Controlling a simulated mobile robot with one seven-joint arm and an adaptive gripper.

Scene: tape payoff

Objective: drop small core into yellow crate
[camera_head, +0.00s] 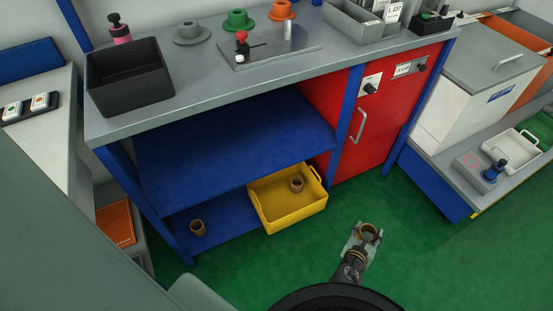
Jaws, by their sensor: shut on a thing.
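My gripper (364,235) is at the lower right of centre, over the green floor. It is shut on a small brown ring-shaped core (369,228), seen nearly end-on. The yellow crate (298,217) sits at the right end of the low blue shelf, up and left of my gripper, with clear space between them. One brown core (297,184) stands inside the crate. Another brown core (197,228) stands on the low shelf, left of the crate.
The grey bench (215,84) above holds a black bin (130,79), coloured flanged pieces and a grey tray. A red cabinet (378,122) stands behind my gripper. A white bin (489,86) is at right. The green floor (440,265) around my gripper is clear.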

